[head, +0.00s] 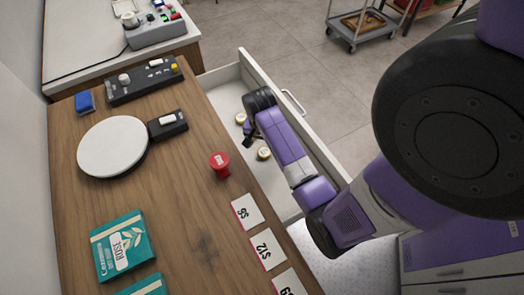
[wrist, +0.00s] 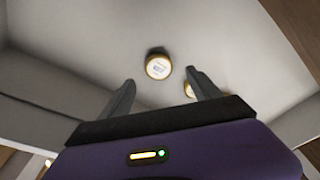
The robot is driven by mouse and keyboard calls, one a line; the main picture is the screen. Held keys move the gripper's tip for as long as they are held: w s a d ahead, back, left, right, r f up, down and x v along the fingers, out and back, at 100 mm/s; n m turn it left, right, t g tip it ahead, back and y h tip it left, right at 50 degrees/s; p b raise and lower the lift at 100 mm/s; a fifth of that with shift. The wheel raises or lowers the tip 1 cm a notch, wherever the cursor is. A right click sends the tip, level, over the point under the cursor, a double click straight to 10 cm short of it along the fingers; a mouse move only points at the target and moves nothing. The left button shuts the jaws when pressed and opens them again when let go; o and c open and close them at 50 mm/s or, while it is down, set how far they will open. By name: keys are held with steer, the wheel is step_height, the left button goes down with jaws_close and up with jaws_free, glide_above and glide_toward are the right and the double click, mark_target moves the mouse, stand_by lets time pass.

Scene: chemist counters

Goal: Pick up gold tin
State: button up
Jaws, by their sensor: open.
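Gold tins with pale labelled lids lie in the open white drawer. In the head view one gold tin (head: 241,118) is left of my gripper (head: 249,138), and another gold tin (head: 264,153) is nearer, below it. In the wrist view a gold tin (wrist: 158,67) lies on the drawer floor, ahead of and between the two fingertips of my gripper (wrist: 160,78). A second tin (wrist: 189,90) is partly hidden by the right finger. A sliver of another gold tin (wrist: 48,162) shows at the lower left. My gripper is open and empty, reaching down into the drawer.
The drawer (head: 262,68) has raised walls around my arm. On the wooden counter (head: 190,215) beside it are a red pot (head: 219,164), price cards (head: 267,248), a white round plate (head: 112,146) and teal boxes (head: 123,245). Bare drawer floor surrounds the tins.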

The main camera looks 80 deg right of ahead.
mark_target(264, 152)
steer(key=shift+s+d+f, duration=0.1)
steer(key=shift+d+f, duration=0.05)
steer(key=shift+f, duration=1.25)
steer(key=shift+s+d+f, duration=0.1)
steer(key=shift+d+f, duration=0.05)
steer(key=shift+f, duration=1.2)
steer(key=c, duration=1.4)
steer(key=shift+r, duration=0.15)
